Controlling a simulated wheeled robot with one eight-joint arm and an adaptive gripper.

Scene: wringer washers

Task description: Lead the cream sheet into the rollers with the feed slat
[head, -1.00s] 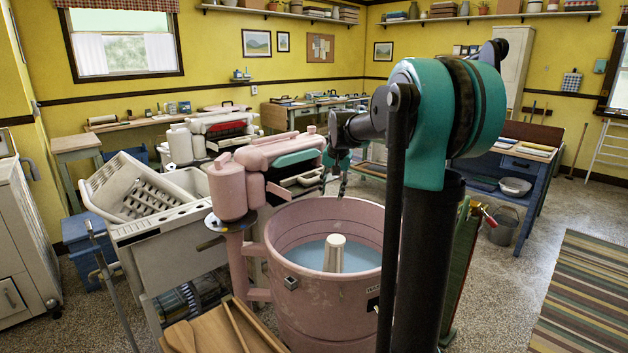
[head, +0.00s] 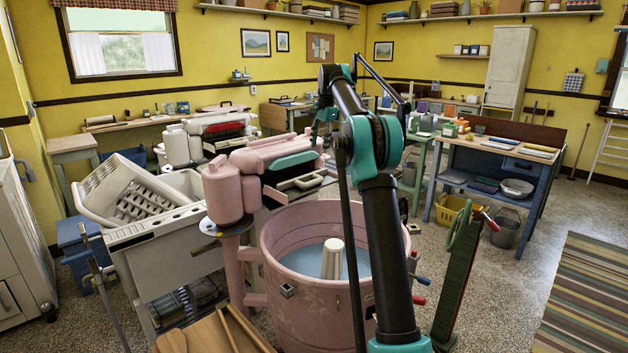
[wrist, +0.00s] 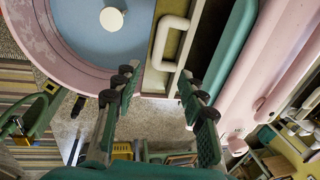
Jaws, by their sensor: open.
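The pink wringer (head: 262,158) stands beside a pink tub (head: 290,285). A teal bar (head: 290,164) runs along the wringer's side, and it also shows in the wrist view (wrist: 232,40). The tub holds blue water and a cream agitator post (head: 332,258). I cannot make out the cream sheet. Wooden pieces (head: 235,330) lie at the front below the tub; I cannot tell whether the feed slat is among them. My gripper (wrist: 158,78) is open and empty, its fingers spread beside the tub rim and the wringer. A bent cream bar (wrist: 168,42) lies beyond its fingertips.
A white slatted basket (head: 135,190) sits on a sink unit at left. A blue workbench (head: 490,165) with a yellow bin (head: 453,214) below stands at right. A green upright piece (head: 457,275) stands right of the tub. Speckled floor is open toward the striped rug (head: 595,300).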

